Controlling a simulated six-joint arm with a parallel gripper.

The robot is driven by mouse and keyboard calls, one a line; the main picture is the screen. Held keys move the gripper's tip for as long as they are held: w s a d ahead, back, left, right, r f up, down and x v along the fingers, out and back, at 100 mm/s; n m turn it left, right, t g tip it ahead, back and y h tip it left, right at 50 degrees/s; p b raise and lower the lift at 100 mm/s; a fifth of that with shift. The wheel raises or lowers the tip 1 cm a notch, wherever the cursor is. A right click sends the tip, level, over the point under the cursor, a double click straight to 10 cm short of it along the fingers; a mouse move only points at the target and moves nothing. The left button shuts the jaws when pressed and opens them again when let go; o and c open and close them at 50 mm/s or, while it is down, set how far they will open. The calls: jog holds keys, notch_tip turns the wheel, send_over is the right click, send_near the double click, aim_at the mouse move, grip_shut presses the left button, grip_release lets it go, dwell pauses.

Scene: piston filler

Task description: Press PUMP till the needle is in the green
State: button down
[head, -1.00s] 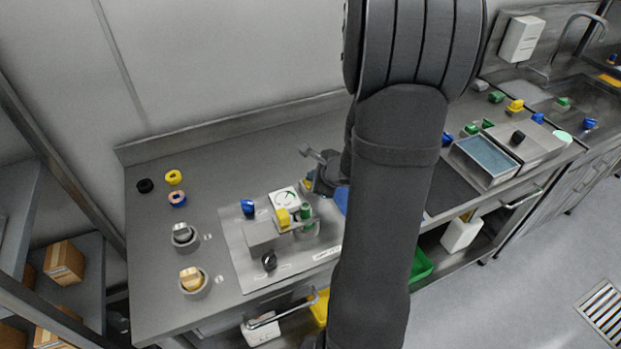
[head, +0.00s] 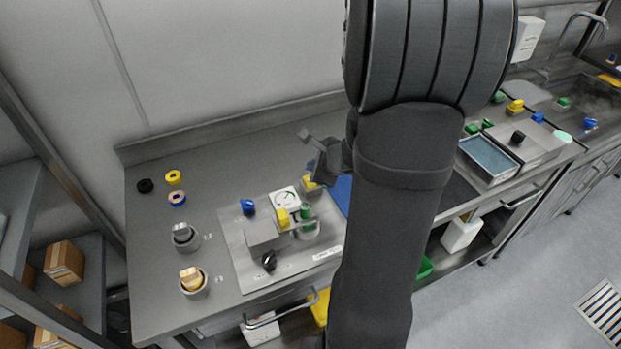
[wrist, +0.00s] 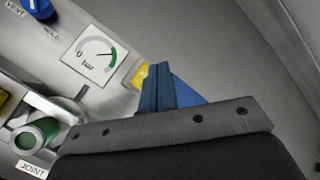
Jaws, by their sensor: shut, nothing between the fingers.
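The pressure gauge (head: 285,199) is a white square dial on the filler plate. In the wrist view the gauge (wrist: 90,56) reads "0" and "bar", with a green arc at its right side. Its dark needle points right, toward the green arc; the picture is too small to tell whether it lies inside. A yellow part (wrist: 139,77), possibly the PUMP button, shows just beyond my fingertips, partly hidden; no PUMP label is readable. My gripper (wrist: 158,72) is shut and empty beside it. In the head view my gripper (head: 314,176) is just above the yellow part (head: 311,185).
A blue VENT/HOLD knob (wrist: 38,8) sits left of the gauge. A green cylinder (head: 305,212), a yellow block (head: 283,217) and a black knob (head: 269,260) stand on the plate. Knobs and rings occupy the counter's left; the back strip is clear.

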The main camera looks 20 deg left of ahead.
jog(key=shift+r, duration=1.8)
jog(key=shift+r, duration=1.85)
